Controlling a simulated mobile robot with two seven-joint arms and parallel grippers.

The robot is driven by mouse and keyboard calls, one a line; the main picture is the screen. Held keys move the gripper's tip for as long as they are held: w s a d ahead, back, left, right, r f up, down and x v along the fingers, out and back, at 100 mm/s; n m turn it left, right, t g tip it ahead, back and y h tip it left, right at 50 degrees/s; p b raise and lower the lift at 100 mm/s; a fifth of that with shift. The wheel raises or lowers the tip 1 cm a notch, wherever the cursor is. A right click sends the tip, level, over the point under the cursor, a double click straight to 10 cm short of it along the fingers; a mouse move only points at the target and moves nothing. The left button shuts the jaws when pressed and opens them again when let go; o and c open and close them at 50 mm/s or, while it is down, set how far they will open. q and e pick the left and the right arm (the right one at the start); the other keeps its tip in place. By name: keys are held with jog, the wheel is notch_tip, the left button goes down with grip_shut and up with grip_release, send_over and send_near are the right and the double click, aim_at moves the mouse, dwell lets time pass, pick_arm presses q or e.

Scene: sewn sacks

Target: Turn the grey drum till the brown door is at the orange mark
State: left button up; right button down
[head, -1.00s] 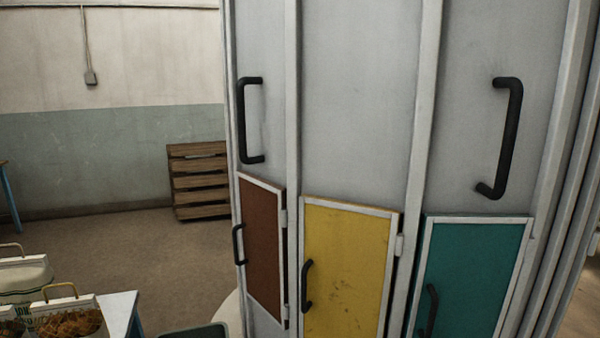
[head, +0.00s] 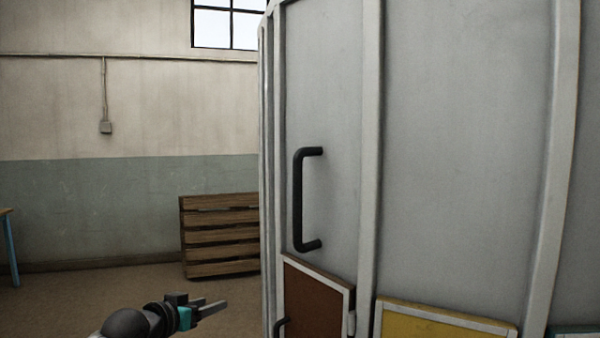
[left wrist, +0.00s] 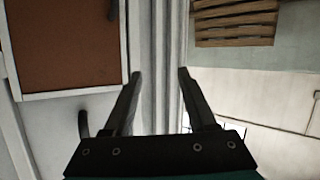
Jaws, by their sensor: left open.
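The grey drum (head: 455,150) fills the right half of the head view, with pale vertical ribs. The brown door (head: 313,303) is low on its left visible side, partly cut off by the lower edge, and it also shows at upper left in the left wrist view (left wrist: 70,45). A black bar handle (head: 299,200) is on the drum panel above the brown door. My left gripper (head: 216,307) is at the lower middle, left of the drum, open and empty. In the left wrist view its fingers (left wrist: 160,75) point towards the drum's ribbed edge. The orange mark is not in view.
A yellow door (head: 440,322) is to the right of the brown one, and a sliver of teal door (head: 575,331) shows beyond it. A stack of wooden slats (head: 220,236) stands by the back wall. Floor to the left of the drum is open.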

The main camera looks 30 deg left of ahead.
pick_arm(q)
jog(key=w+d+r+m+t+h, duration=0.1)
jog(key=d+r+t, duration=0.15)
jog(key=r, duration=0.65)
jog(key=d+r+m+t+h, duration=0.1)
jog(key=d+r, duration=0.2)
jog(key=r, duration=0.6)
jog(key=m+h+p, duration=0.1)
jog(key=m+h, duration=0.2)
send_near(295, 178)
jog(key=shift+t, duration=0.25)
jog(key=w+p, duration=0.5)
jog(key=p, duration=0.2)
jog(key=shift+w+d, duration=0.25)
jog(key=shift+w, duration=0.15)
jog(key=shift+w+d+p, duration=0.15)
jog(key=shift+w+p, duration=0.8)
jog(key=shift+w, duration=0.6)
jog(key=shift+w+d+f+p, duration=0.1)
jog(key=shift+w+p, duration=0.1)
jog(key=shift+w, duration=0.3)
jog(key=shift+w+d+f+p, duration=0.1)
jog(key=shift+w+p, duration=0.1)
jog(key=shift+w, duration=0.3)
pick_arm(e)
notch_tip(295, 178, up, 11)
jog(key=w, duration=0.1)
jog(key=shift+a, duration=0.25)
